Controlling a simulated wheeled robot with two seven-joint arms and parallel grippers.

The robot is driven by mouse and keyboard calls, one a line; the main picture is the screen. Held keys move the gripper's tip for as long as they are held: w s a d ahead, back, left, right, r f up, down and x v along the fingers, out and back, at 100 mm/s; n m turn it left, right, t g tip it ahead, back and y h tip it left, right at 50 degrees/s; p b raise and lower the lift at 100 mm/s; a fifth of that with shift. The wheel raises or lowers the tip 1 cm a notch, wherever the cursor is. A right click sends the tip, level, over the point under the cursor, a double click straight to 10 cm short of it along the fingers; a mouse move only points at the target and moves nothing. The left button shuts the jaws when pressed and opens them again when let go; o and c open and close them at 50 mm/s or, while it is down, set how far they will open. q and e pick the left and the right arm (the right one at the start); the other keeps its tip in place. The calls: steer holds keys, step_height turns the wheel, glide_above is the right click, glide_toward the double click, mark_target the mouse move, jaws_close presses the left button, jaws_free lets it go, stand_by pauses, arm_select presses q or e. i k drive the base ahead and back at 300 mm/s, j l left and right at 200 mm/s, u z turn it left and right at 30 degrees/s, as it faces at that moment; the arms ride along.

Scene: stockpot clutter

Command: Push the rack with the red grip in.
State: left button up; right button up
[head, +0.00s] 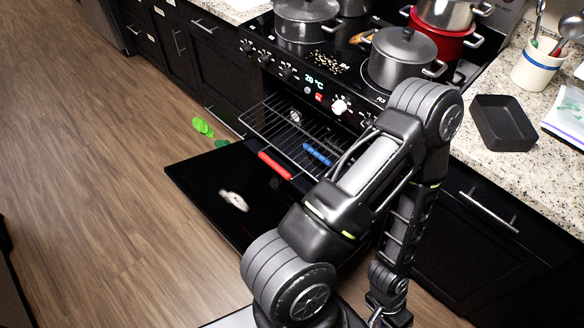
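The red grip (275,165) is a short bar on the front edge of a wire rack (268,124) that sticks out of the oven over the lowered door. A blue grip (317,154) shows further right and nearer the oven; my arm hides part of the area around it. My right arm crosses the picture in front of the oven's right side. Its wrist hangs down at the bottom, and the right gripper (376,320) is cut off by the lower edge, away from the rack. My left gripper is not in view.
The black oven door (205,178) lies open, with a small whitish object (234,200) on it. A green object (203,127) lies on the floor. Pots (402,60) stand on the stove, and a black tray (503,122) is on the right counter. The wooden floor at left is mostly clear.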

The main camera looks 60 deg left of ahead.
mark_target(287, 176)
steer(key=i, duration=0.8)
steer(key=i+u, duration=0.2)
steer(key=u, duration=2.85)
